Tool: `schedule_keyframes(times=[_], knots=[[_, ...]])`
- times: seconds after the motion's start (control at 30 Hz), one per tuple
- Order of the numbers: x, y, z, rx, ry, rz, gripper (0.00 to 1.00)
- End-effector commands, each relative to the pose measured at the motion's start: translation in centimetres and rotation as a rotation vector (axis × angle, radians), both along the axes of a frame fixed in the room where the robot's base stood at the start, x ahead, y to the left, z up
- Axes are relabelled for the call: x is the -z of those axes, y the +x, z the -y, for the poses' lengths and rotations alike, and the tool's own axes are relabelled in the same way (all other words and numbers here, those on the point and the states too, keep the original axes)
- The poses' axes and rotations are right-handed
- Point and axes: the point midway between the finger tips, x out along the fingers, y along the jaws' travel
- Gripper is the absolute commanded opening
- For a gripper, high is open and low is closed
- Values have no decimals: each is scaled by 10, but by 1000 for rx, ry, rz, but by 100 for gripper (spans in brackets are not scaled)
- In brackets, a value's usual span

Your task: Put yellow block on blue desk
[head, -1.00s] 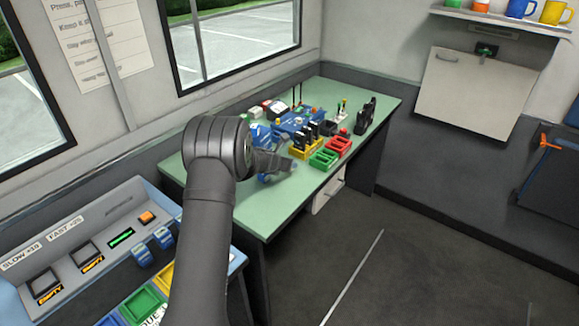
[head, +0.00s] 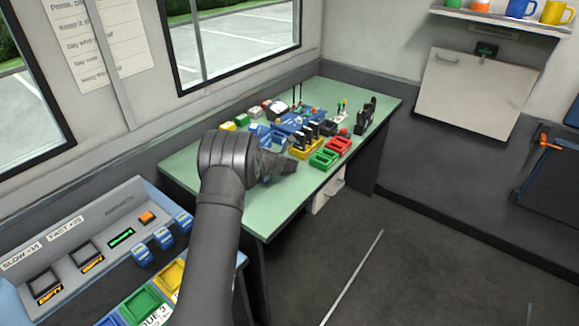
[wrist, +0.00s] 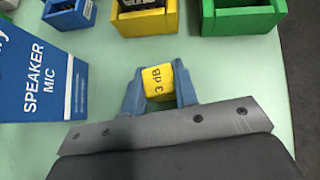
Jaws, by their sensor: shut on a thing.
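My gripper (wrist: 157,92) is shut on a small yellow block (wrist: 158,80) marked "3 dB", held between blue fingers over the green surface. Whether the block touches the surface I cannot tell. In the head view my gripper (head: 284,164) is over the near part of the pale green desk (head: 292,198), and the held block cannot be made out. Another yellow block (head: 228,126) sits at the desk's back left. No plainly blue desk shows. A console with a pale blue frame (head: 128,192) stands at the lower left.
A blue "SPEAKER MIC" box (wrist: 42,80) is left of my gripper in the wrist view. A yellow bin (wrist: 145,22) and a green bin (wrist: 238,20) lie beyond it. A red bin (head: 338,146) and blue equipment (head: 300,121) crowd the desk's middle. The near desk strip is clear.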

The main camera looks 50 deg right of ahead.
Motion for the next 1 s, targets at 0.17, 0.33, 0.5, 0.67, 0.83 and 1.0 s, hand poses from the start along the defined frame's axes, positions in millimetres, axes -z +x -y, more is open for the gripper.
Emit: schedule_keyframes(times=[0.17, 0.33, 0.5, 0.67, 0.83, 1.0], knots=[[0, 0, 0, 0, 0, 0, 0], [-4, 0, 0, 0, -1, 0, 0], [-20, 0, 0, 1, -2, 2, 0], [-55, 0, 1, 1, -4, 4, 0], [-111, 0, 1, 2, -5, 6, 0], [-170, 0, 0, 2, -4, 5, 0]])
